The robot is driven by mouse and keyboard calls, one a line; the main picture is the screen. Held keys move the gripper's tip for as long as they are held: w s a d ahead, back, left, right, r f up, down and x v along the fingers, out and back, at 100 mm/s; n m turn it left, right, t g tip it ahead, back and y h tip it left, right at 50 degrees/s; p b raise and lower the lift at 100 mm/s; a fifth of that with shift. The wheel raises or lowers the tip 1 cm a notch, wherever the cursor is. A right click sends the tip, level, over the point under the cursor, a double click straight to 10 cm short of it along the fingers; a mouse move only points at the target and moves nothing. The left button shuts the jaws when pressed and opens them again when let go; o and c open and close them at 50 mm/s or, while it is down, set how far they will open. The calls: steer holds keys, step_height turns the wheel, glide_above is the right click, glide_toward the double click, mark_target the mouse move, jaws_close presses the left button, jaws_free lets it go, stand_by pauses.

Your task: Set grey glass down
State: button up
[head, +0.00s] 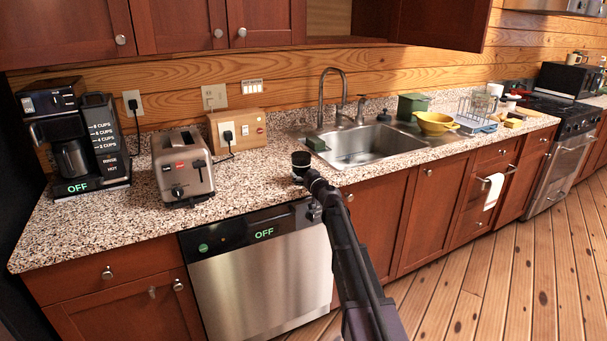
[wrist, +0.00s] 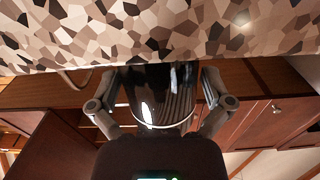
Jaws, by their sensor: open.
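The grey glass (wrist: 158,92) looks dark and glossy in the wrist view, with a pale band at its near end. It sits between the two fingers of my gripper (wrist: 160,78), which are spread on either side of it. Its far end meets the edge of the speckled countertop in the picture; whether it rests there I cannot tell. In the head view the glass (head: 301,159) shows as a small dark round shape at the counter's front, right of the toaster. My gripper (head: 304,176) is right at it, partly hidden by my arm.
The speckled countertop (head: 250,190) is clear around the glass. A silver toaster (head: 183,168) and a coffee maker (head: 62,140) stand to the left. A sink (head: 365,147) lies behind to the right, with a yellow colander (head: 435,123) beyond. A dishwasher (head: 262,275) is below.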

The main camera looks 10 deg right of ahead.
steer(key=shift+r, duration=0.1)
steer(key=shift+r, duration=0.1)
steer(key=v, duration=1.2)
steer(key=shift+s+a, duration=0.1)
stand_by(0.6)
